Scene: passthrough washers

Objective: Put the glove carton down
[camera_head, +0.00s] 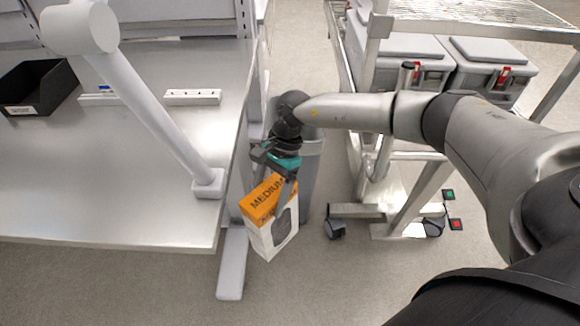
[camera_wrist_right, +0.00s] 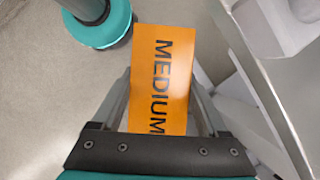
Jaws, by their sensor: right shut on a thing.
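The glove carton (camera_head: 268,222) is an orange and white box marked MEDIUM, with a dark picture on its side. My right gripper (camera_head: 278,186) is shut on it from above and holds it upright, slightly tilted in the picture. In the right wrist view the orange top of the carton (camera_wrist_right: 160,85) lies between the two fingers of my right gripper (camera_wrist_right: 168,108). The carton hangs beside the right end of the steel table, and its bottom seems clear of the floor. My left gripper does not show.
The steel table (camera_head: 150,228) is at the left, with a black bin (camera_head: 38,88), a white power strip (camera_head: 193,97) and a white post. A grey bin stands behind the carton. A wheeled cart (camera_head: 355,212) carries grey cases (camera_head: 412,62) at the right. The floor in front is clear.

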